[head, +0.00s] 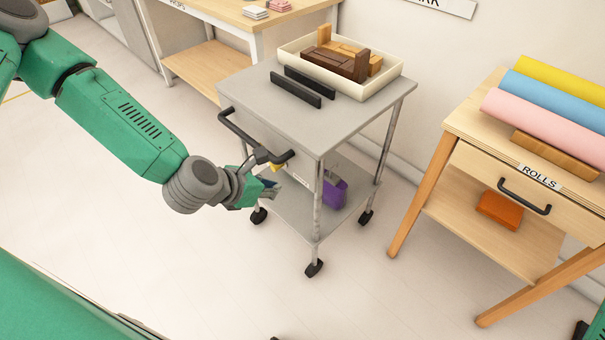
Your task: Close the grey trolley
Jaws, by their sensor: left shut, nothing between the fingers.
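The grey trolley (300,118) stands on four-legged casters in the middle of the head view. A dark bar handle (250,140) runs along its left front side, and the front panel below the top looks nearly flush, though my gripper partly hides it. My left gripper (272,184) is shut and empty, just below the near end of the handle and in front of the trolley's side. I cannot tell whether it touches the trolley. My right gripper is not in view; only a bit of green arm shows at the bottom right corner.
A cream tray (298,50) of brown blocks and two dark bars (303,86) lie on the trolley top. A purple item (335,193) is on its lower shelf. A wooden table (452,135) labelled ROLLS stands right. Another table (205,12) is behind. Floor in front is clear.

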